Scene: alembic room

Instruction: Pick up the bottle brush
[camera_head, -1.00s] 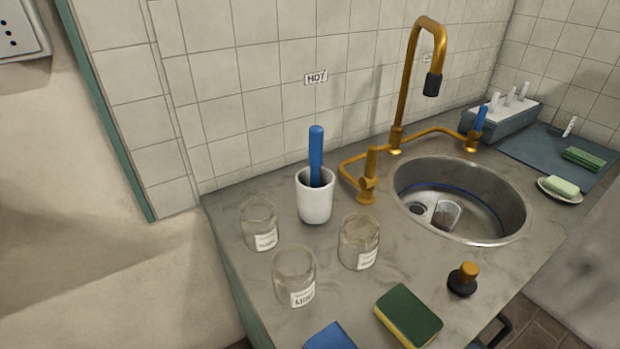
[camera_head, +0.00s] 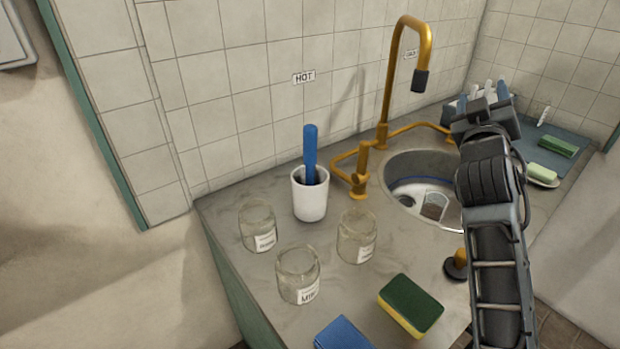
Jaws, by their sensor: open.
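The bottle brush (camera_head: 310,152) stands upright in a white cup (camera_head: 310,200) on the counter, left of the brass tap. Its blue handle sticks up out of the cup; its lower end is hidden inside. My gripper (camera_head: 484,98) is at the right, over the far right side of the sink, well apart from the brush. It is open, and I see nothing held in it.
Three labelled glass jars (camera_head: 258,226) stand in front of the cup. A green and yellow sponge (camera_head: 410,305) and a blue block (camera_head: 342,334) lie at the front. The brass tap (camera_head: 384,100) rises beside the sink (camera_head: 400,165), which holds a glass. A dark stopper (camera_head: 456,265) is partly behind my arm.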

